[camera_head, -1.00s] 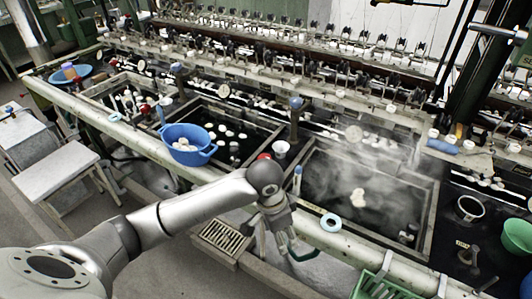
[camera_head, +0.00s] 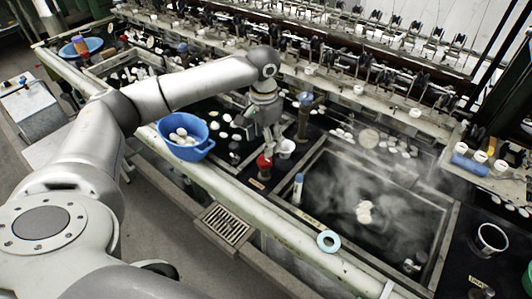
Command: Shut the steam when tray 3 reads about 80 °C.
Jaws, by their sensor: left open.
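My left gripper (camera_head: 262,140) is open and points down just above a red knob (camera_head: 264,162) on the divider left of the steaming basin. I cannot tell whether its fingers touch the knob. The steaming basin (camera_head: 330,212), probably tray 3, holds dark water with a pale cluster of cocoons (camera_head: 364,211) in it. A white stick with a blue top (camera_head: 298,188), perhaps a thermometer, stands at its near left corner. No temperature reading is legible. My right gripper is not in view.
A blue tub (camera_head: 187,151) of cocoons sits on the front rail left of the gripper. A pale blue ring (camera_head: 328,241) lies on the front rail. Reeling machinery lines the back.

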